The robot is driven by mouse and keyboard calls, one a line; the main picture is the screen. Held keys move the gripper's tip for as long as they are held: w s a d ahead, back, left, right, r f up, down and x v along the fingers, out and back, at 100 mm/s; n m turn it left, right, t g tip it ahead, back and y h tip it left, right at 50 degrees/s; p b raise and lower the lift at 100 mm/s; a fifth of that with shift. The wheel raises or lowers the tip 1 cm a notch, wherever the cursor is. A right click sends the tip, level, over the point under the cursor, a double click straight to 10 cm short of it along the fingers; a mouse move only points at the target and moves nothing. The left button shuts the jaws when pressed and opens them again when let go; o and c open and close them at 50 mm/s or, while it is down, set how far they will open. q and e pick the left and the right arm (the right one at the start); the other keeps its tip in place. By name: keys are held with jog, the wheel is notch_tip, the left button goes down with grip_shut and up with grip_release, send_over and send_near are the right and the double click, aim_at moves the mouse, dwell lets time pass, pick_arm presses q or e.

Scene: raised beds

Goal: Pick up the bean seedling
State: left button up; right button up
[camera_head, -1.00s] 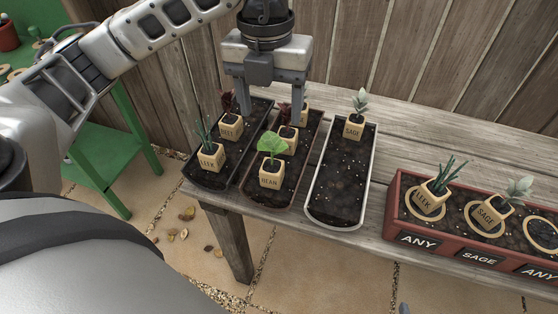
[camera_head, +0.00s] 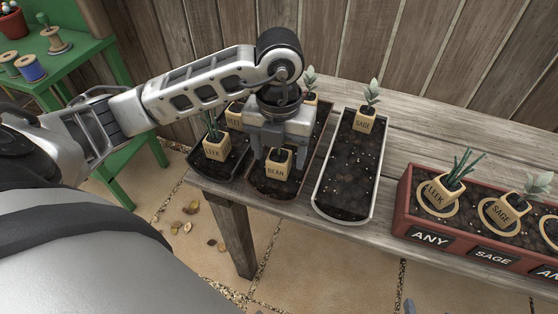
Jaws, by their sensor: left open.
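The bean seedling (camera_head: 276,172) stands in a small tan pot marked BEAN, near the front end of the middle tray (camera_head: 284,194). Its leaves are hidden behind my left gripper (camera_head: 279,154). That gripper points down over the seedling with its fingers apart, one on each side of the pot's upper part. I cannot tell whether the fingers touch it.
A leek pot (camera_head: 217,147) stands close by on the left, with a beet pot behind it. A sage pot (camera_head: 364,121) stands in the white-rimmed tray (camera_head: 341,216). The red planter (camera_head: 409,216) at right holds leek and sage. A green shelf (camera_head: 118,72) is at left.

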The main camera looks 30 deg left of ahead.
pick_arm(q)
jog(key=shift+f, duration=0.75)
jog(key=c, duration=1.1)
jog(key=shift+r, duration=0.15)
